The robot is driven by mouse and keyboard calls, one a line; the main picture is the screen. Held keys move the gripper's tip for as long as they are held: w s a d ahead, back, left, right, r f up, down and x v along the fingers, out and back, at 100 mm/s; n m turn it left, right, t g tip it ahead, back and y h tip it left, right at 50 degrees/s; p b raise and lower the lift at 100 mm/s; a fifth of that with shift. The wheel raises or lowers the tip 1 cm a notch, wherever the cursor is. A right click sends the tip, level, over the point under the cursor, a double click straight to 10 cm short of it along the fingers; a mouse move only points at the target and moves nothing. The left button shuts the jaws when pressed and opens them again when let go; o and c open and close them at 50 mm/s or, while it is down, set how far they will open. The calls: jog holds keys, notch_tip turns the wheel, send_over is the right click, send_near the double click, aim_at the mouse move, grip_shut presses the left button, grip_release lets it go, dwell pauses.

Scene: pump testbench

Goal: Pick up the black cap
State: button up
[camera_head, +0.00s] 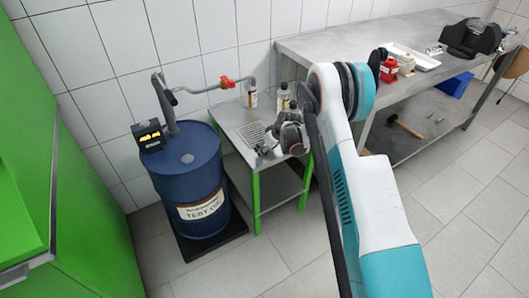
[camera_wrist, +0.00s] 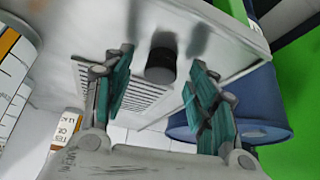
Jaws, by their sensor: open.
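The black cap (camera_wrist: 161,64) shows in the wrist view as a small dark cylinder on the grey table beside the slotted grate. My gripper (camera_wrist: 162,78) is open, with one teal-padded finger on each side of the cap. Gaps show between the cap and both pads. In the head view my gripper (camera_head: 267,150) is low over the small metal table (camera_head: 233,122), near its front edge. I cannot make out the cap in the head view; my gripper and arm likely cover it.
Two bottles (camera_head: 252,97) (camera_head: 283,95) stand at the table's back. A blue drum (camera_head: 188,180) with a hand pump and red-handled spout (camera_head: 227,83) stands left. A long workbench (camera_head: 345,45) to the right carries a white tray (camera_head: 415,57) and red item (camera_head: 389,69).

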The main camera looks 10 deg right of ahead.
jog(key=c, duration=0.8)
jog(key=shift+r, duration=0.15)
